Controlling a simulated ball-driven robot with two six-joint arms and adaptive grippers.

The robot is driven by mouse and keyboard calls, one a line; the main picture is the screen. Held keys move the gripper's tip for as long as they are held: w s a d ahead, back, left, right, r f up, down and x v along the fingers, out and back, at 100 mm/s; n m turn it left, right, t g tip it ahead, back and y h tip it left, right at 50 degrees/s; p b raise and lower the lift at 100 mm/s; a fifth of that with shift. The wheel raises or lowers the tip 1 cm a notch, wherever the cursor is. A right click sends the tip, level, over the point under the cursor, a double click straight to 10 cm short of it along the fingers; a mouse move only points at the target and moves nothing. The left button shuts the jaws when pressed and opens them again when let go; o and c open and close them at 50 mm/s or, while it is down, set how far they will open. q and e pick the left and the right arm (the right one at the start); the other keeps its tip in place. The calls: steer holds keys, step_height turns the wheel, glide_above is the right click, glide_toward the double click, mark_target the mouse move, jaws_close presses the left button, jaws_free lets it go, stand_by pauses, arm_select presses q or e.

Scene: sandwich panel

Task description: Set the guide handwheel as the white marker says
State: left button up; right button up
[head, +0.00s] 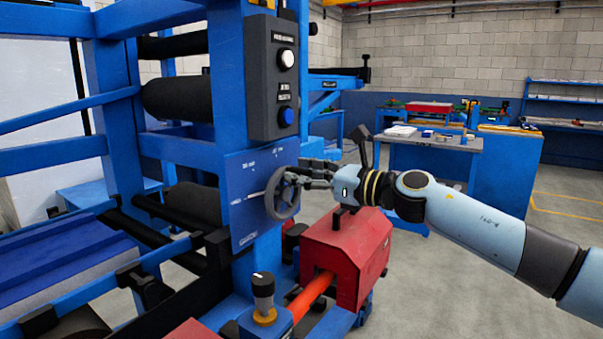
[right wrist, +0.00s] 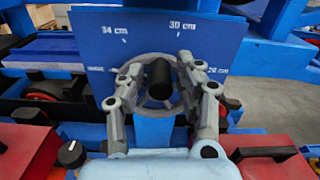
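The guide handwheel (head: 283,196) is a dark grey wheel on a blue panel (head: 242,215) of the machine. In the right wrist view the handwheel (right wrist: 144,101) faces me, with a black cylindrical knob (right wrist: 160,78) at its middle in the picture. White ticks and labels read 34 cm (right wrist: 114,30), 30 cm (right wrist: 182,25) and what looks like 26 cm (right wrist: 217,71). A thin white line (head: 256,194) lies left of the wheel in the head view. My right gripper (right wrist: 157,66) is open, its fingers either side of the knob with gaps. My left gripper is out of view.
A black control box (head: 272,78) with a white and a blue button hangs above the panel. A red housing (head: 346,257) stands below my right forearm. A black knob (head: 263,285) sits low in front. Open floor lies to the right.

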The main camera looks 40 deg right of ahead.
mark_target(300, 195)
steer(key=shift+c, duration=1)
jaws_close()
steer(key=shift+w, duration=0.1)
steer(key=shift+w+d+m, duration=0.15)
steer(key=shift+d+m, duration=0.25)
steer(key=shift+m, duration=0.5)
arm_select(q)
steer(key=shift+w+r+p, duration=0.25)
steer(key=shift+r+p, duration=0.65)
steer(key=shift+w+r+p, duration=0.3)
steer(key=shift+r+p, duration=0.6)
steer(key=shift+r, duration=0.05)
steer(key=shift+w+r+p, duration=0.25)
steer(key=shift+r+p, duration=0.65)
arm_select(e)
steer(key=d+f+m, duration=0.1)
steer(key=f+m, duration=0.2)
steer(key=m, duration=0.6)
steer(key=w+d+f+m, duration=0.1)
steer(key=d+f+m, duration=0.1)
steer(key=m, duration=0.7)
steer(key=shift+w+d+f, duration=0.15)
steer(key=shift+d+f, duration=0.1)
steer(key=shift+f, duration=0.45)
steer(key=shift+f+m, duration=0.1)
steer(key=shift+m, duration=0.2)
